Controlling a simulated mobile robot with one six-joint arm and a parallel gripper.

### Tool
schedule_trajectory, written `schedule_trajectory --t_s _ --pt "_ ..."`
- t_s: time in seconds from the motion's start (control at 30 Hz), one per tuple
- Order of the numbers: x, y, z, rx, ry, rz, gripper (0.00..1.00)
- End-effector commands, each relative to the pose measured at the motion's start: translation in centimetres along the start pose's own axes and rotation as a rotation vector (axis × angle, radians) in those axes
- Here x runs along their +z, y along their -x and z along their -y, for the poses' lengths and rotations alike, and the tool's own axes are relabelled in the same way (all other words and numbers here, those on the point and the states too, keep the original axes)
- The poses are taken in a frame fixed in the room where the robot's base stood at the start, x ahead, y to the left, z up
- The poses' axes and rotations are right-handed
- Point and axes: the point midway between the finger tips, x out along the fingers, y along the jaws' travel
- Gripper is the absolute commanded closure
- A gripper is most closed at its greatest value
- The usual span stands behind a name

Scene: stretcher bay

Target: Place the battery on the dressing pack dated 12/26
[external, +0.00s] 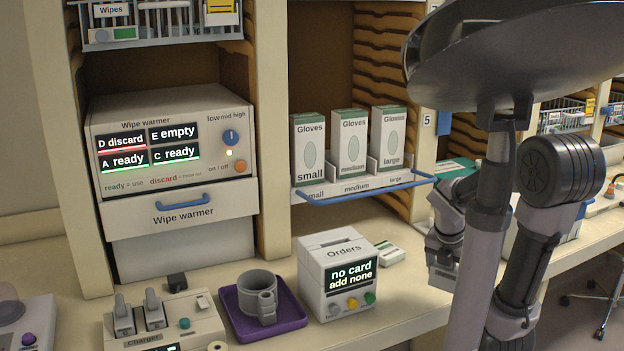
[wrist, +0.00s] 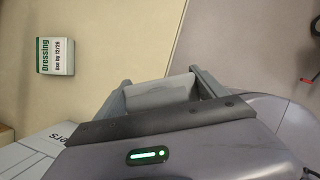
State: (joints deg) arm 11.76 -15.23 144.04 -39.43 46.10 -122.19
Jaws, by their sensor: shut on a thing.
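My gripper (wrist: 160,92) shows in the wrist view with its two fingers shut on a pale grey block, which I take to be the battery (wrist: 158,90). Its far side is hidden. The dressing pack (wrist: 55,56), white with a green band, reads "Dressing due by 12/26". It lies flat on the counter at upper left, apart from the gripper and with nothing on it. In the external view, a small white and green pack (external: 390,252) lies right of the Orders box, seemingly the same one. The fingers and battery cannot be made out there.
The Orders box (external: 338,275), reading "no card, add none", stands close to the pack. A purple tray (external: 294,325) with a grey mug (external: 257,296) and a charger (external: 165,325) stand further left. Glove boxes (external: 350,140) fill the shelf above. Bare counter surrounds the pack.

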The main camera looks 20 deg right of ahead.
Motion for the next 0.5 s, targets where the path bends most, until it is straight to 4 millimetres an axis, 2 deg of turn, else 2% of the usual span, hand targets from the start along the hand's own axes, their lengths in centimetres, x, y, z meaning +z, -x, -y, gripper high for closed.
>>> schedule_trajectory --t_s 0.03,0.13,0.3,0.43,0.5 --pt "2.0 0.9 -0.6 0.006 0.034 -0.008 0.85" --pt "4.1 -0.3 -2.1 0.048 0.137 -0.012 0.85" --pt "4.3 -2.9 -3.6 0.103 0.258 -0.008 0.85" --pt "4.2 -3.6 -4.1 0.113 0.275 -0.004 0.85" --pt "4.7 -3.9 -5.1 0.115 0.278 -0.004 0.85"
